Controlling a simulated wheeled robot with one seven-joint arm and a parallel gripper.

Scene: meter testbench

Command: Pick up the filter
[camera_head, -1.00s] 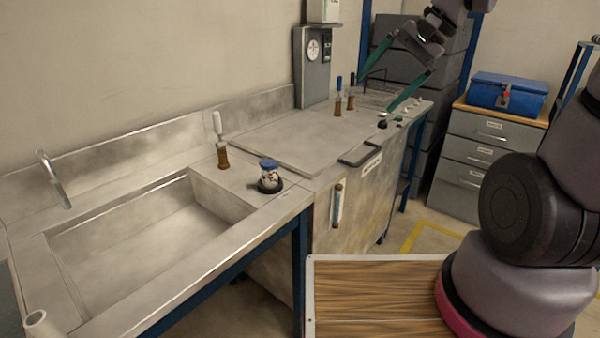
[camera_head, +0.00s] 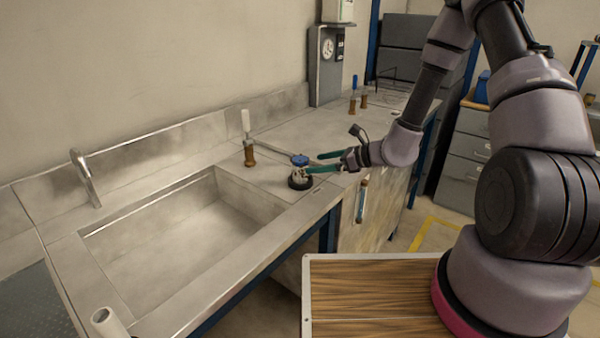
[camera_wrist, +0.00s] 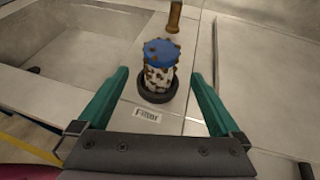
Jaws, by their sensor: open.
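The filter (camera_head: 299,170) stands upright in a black round base on the bench, just right of the sink. It has a blue cap and a white body with brown stains. In the wrist view the filter (camera_wrist: 159,70) stands beyond my fingertips, centred between the lines of the two green fingers. My gripper (camera_head: 314,162) is open and empty, low over the bench at the filter's right side. In the wrist view my gripper (camera_wrist: 161,86) shows its fingers spread to either side, with the black base (camera_wrist: 156,92) between or just beyond the tips.
A label (camera_wrist: 146,115) lies on the bench in front of the filter. A valve with a brown base and white handle (camera_head: 248,140) stands behind it. The sink (camera_head: 190,235) opens to the left, with a faucet (camera_head: 85,178). A grey meter box (camera_head: 326,65) stands at the back.

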